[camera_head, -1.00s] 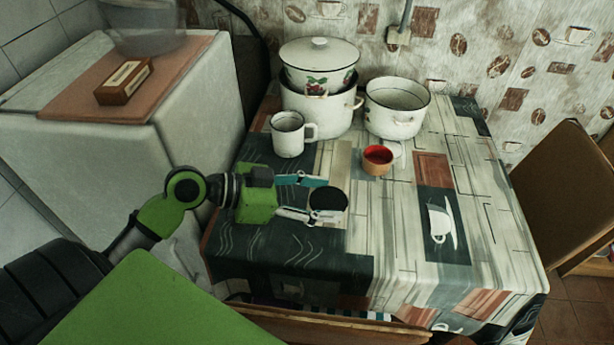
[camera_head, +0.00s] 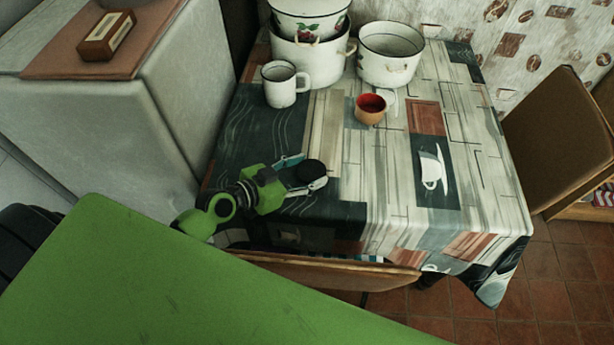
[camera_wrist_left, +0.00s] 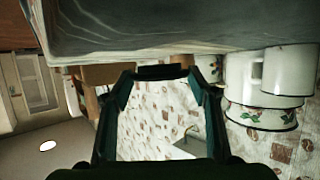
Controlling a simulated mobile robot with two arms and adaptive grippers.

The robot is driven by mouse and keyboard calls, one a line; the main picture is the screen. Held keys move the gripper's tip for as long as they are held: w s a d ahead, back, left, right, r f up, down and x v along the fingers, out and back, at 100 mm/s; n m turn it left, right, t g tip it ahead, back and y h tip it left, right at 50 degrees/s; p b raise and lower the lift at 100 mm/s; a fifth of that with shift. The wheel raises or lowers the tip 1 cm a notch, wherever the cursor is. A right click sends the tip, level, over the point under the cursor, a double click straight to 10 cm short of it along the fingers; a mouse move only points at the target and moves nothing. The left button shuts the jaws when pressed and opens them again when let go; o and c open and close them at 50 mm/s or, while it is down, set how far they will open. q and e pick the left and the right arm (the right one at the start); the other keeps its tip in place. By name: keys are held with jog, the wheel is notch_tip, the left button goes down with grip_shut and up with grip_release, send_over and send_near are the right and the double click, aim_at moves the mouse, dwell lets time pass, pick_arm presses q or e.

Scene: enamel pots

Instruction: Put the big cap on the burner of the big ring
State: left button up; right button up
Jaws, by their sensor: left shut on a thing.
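The big cap (camera_head: 310,171) is a flat, black, round disc. My left gripper (camera_head: 303,178) is shut on it and holds it over the dark, near-left part of the table. In the left wrist view the cap (camera_wrist_left: 162,72) shows edge-on as a dark bar between the fingertips. My right gripper is in neither view. No burner or big ring can be made out in these frames.
The patterned table (camera_head: 460,225) bears a white mug (camera_head: 281,88), an orange cup (camera_head: 368,115), a white pot (camera_head: 388,62) and stacked pots (camera_head: 310,62) at the back. A white cabinet (camera_head: 175,110) stands left, chairs right (camera_head: 560,130) and near (camera_head: 330,272). The table's right half is clear.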

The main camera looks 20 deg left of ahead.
pick_arm(q)
jog(key=shift+f, duration=1.25)
jog(key=shift+f+b, duration=0.1)
jog(key=shift+b, duration=0.25)
jog(key=o, duration=0.8)
jog(key=shift+f, duration=0.1)
jog(key=o, duration=0.4)
